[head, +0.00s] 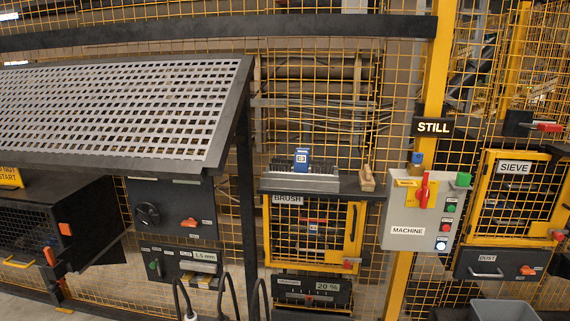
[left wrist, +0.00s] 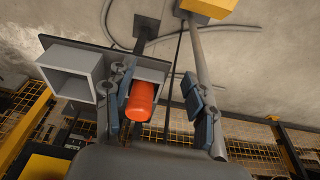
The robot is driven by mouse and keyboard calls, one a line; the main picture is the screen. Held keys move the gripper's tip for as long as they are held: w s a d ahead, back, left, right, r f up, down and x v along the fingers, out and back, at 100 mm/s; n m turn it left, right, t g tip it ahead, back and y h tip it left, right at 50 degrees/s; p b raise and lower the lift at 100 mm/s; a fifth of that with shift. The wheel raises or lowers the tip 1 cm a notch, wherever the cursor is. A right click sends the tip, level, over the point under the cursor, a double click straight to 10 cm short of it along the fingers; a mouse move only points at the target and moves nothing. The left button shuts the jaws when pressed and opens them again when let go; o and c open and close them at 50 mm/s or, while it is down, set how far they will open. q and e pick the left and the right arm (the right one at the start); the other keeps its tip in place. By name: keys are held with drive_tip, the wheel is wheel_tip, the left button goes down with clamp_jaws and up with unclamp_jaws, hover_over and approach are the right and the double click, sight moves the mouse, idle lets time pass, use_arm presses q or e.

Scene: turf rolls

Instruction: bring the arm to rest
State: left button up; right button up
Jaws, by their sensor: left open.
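My left gripper (left wrist: 163,115) shows in the left wrist view. Its two fingers with blue-grey pads stand wide apart, and nothing is gripped between them. An orange-red rounded piece (left wrist: 140,101) shows beside the left-hand finger, partly in front of a grey box-like opening; I cannot tell whether they touch. Neither gripper shows in the head view, and my right gripper is in no view.
In the head view, a sloping perforated panel (head: 120,105) is at left. A grey machine box (head: 415,215) with a red lever and yellow-framed cabinets labelled BRUSH (head: 355,235) and SIEVE (head: 484,195) stand before yellow mesh fencing. The left wrist view shows a square grey open box (left wrist: 72,72).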

use_arm(q)
drive_tip(key=s+d+f, duration=0.1)
drive_tip(key=s+f, duration=0.4)
drive_tip(key=s, duration=0.7)
drive_tip(key=s+d+f+g, duration=0.1)
drive_tip(key=s+f, duration=0.4)
drive_tip(key=s, duration=0.7)
drive_tip(key=s+d+f, duration=0.1)
drive_tip(key=s+f, duration=0.4)
drive_tip(key=s, duration=0.7)
drive_tip(key=shift+s+f+g+y, duration=0.3)
drive_tip(key=shift+f, duration=0.1)
drive_tip(key=shift+d, duration=0.1)
